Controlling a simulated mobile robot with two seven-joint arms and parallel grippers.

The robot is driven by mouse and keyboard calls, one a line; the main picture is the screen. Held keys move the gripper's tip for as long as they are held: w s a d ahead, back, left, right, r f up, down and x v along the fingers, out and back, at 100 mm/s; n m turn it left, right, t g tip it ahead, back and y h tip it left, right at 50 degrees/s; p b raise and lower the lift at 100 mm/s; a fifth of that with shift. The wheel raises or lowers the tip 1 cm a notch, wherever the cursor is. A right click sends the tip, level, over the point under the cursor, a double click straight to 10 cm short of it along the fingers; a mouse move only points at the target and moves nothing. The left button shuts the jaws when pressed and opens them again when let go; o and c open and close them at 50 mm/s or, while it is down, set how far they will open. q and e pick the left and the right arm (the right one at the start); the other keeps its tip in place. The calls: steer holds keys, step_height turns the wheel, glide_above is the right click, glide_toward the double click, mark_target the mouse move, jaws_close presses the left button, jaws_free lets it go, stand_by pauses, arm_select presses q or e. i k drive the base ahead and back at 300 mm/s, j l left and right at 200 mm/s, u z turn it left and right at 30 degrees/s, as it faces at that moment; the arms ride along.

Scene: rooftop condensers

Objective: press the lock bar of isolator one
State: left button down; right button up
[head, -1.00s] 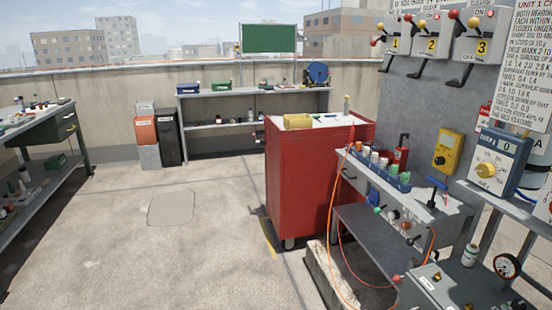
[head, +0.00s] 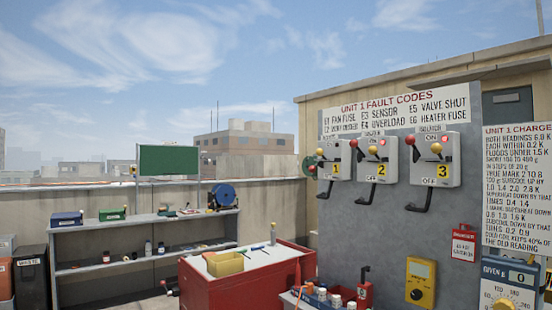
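Isolator one (head: 335,160) is the leftmost of three grey isolator boxes on the grey panel in the head view, with a yellow "1" label. A ball-ended lever shows at its upper part, and a dark bar (head: 325,190) hangs below it. Isolator two (head: 376,159) and isolator three (head: 436,160) stand to its right, each with a similar dark bar beneath. A red lamp shows on isolator two. Neither of my grippers is in view.
A yellow meter (head: 420,283) and a red tag (head: 464,243) are on the panel's lower part. A shelf (head: 90,224) stands by the parapet wall.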

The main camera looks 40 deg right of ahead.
mark_target(320, 153)
steer(key=i+z, duration=0.2)
steer(key=i, duration=0.2)
steer(key=i+j+z, duration=0.2)
steer(key=i, duration=0.2)
steer(key=i+z, duration=0.2)
steer(key=i, duration=0.2)
steer(key=i+j+z, duration=0.1)
steer(key=z, duration=0.3)
steer(key=i+j+z, duration=0.2)
steer(key=z, duration=0.2)
steer(key=i+j+z, duration=0.25)
steer(key=z, duration=0.15)
steer(key=i+j+z, duration=0.15)
steer(key=z, duration=0.25)
steer(key=i+j+z, duration=0.1)
steer(key=z, duration=0.3)
steer(key=i+j+z, duration=0.1)
steer(key=j+z, duration=0.3)
steer(key=i+j+z, duration=0.15)
steer(key=z, duration=0.2)
steer(key=j+z, duration=0.35)
steer(key=i+j+z, duration=0.1)
steer(key=j+z, duration=0.25)
